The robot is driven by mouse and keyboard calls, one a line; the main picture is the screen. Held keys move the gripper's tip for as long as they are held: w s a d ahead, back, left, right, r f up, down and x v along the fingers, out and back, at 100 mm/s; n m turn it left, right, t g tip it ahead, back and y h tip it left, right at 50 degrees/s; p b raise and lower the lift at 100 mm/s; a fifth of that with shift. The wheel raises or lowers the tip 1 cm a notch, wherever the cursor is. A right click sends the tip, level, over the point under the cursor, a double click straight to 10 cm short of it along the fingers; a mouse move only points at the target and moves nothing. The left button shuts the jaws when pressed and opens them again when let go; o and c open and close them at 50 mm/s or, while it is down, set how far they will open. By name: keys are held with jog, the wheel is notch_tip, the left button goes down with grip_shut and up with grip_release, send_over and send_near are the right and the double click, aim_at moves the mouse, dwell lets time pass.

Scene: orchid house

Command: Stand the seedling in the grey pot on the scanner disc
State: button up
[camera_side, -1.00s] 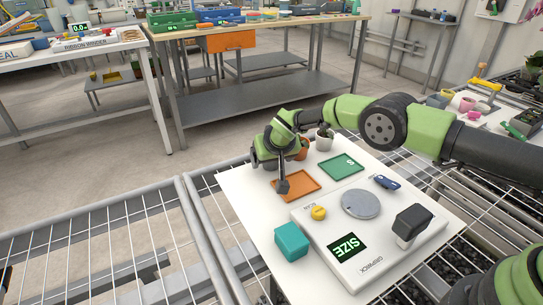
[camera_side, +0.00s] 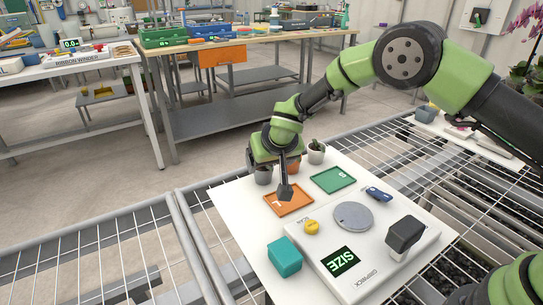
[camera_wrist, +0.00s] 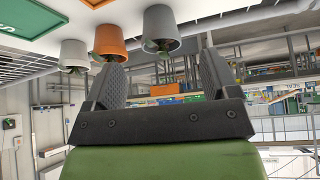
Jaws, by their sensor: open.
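The round grey scanner disc (camera_side: 353,216) is bare, on the white scanner at the table's middle. Behind my gripper stand a grey pot (camera_side: 263,176), an orange pot (camera_side: 292,166) and a lighter grey pot (camera_side: 316,156) with a green seedling, in a row. The wrist view shows them upside down: the grey pot (camera_wrist: 162,27), the orange pot (camera_wrist: 111,40) and the lighter grey pot (camera_wrist: 74,52), with some green at each mouth. My gripper (camera_wrist: 160,70) is open and empty, fingers apart, with the grey pot lying ahead between their lines. It appears not to touch it.
An orange tray (camera_side: 272,204) and a green tray (camera_side: 333,180) lie between pots and scanner. A teal block (camera_side: 285,256), a yellow knob (camera_side: 311,227), a blue item (camera_side: 378,194) and a black-headed post (camera_side: 405,233) are around the disc.

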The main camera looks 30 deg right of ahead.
jog(key=shift+v, duration=0.85)
jog(key=shift+r, duration=0.1)
jog(key=s+d+r+m, duration=0.1)
jog(key=s+d+r, duration=0.3)
jog(key=r, duration=0.5)
jog(key=s+d+r+m, duration=0.1)
jog(key=s+d+r, duration=0.2)
jog(key=s+r, duration=0.45)
jog(key=s+r+y, duration=0.1)
jog(key=s+r, duration=0.1)
jog(key=s, duration=0.7)
jog(key=s+r+y, duration=0.2)
jog(key=s+r, duration=0.1)
jog(key=s, duration=0.7)
jog(key=shift+s+d+r+t, duration=0.2)
jog(key=shift+s+r+t, duration=0.1)
jog(key=shift+t, duration=0.1)
jog(key=shift+s+a+f, duration=0.15)
jog(key=shift+s+f, duration=0.05)
jog(key=shift+s, duration=0.25)
